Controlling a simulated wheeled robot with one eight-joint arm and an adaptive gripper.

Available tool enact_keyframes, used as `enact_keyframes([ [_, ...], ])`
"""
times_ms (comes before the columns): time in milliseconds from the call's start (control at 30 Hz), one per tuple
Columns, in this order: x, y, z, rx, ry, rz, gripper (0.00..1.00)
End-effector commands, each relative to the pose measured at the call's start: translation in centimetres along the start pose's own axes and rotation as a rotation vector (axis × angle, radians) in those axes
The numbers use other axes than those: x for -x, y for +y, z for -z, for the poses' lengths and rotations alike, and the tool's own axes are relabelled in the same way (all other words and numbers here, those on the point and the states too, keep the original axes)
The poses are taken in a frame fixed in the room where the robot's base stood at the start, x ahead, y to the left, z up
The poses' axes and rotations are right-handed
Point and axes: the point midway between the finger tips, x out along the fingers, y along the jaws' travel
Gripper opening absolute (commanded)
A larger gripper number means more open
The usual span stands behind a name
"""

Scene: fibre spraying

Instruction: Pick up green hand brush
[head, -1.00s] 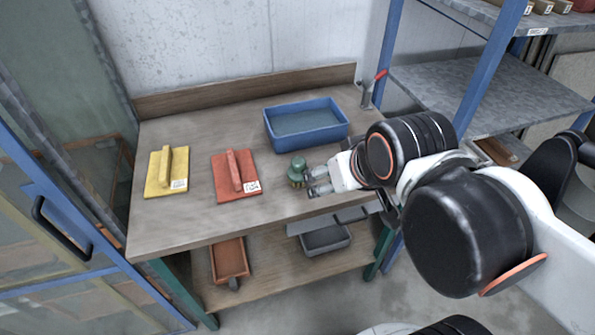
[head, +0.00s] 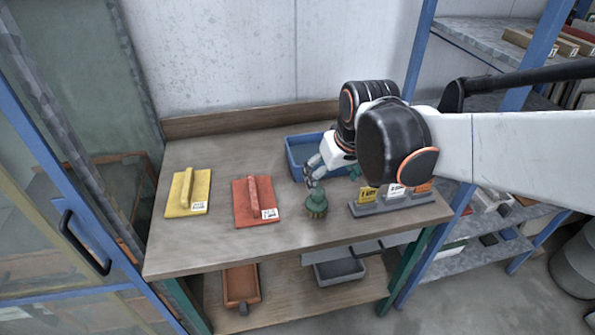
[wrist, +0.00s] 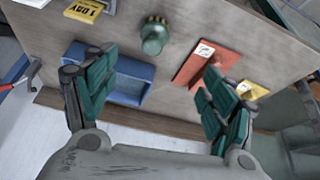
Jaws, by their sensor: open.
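The green hand brush (head: 316,203) stands upright on the wooden workbench, with its rounded green top up and brownish bristles below. It also shows in the wrist view (wrist: 154,38), at the top centre. My gripper (head: 328,172) is open and empty, behind the brush toward the blue tray and apparently above the bench. In the wrist view my gripper's teal fingers (wrist: 158,78) are spread wide, with the brush beyond their tips and between their lines. Nothing touches the brush that I can see.
A blue tray (head: 294,160) lies behind my gripper, partly hidden by it. A red float (head: 254,203) and a yellow float (head: 187,193) lie left of the brush. A grey holder with cards (head: 390,205) stands close on its right. The bench front is clear.

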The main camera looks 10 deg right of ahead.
Motion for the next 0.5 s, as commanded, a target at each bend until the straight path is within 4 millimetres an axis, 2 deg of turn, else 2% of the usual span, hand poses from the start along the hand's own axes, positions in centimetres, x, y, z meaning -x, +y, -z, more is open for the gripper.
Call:
enact_keyframes([
  [33, -1.0, 0.1, 1.0, 0.007, -0.016, 0.004, 0.77],
  [233, -5.1, 0.5, 3.5, 0.04, -0.079, 0.025, 0.77],
  [400, -8.0, 0.7, 4.5, 0.062, -0.116, 0.037, 0.77],
  [500, -8.9, 0.7, 4.7, 0.068, -0.129, 0.042, 0.77],
])
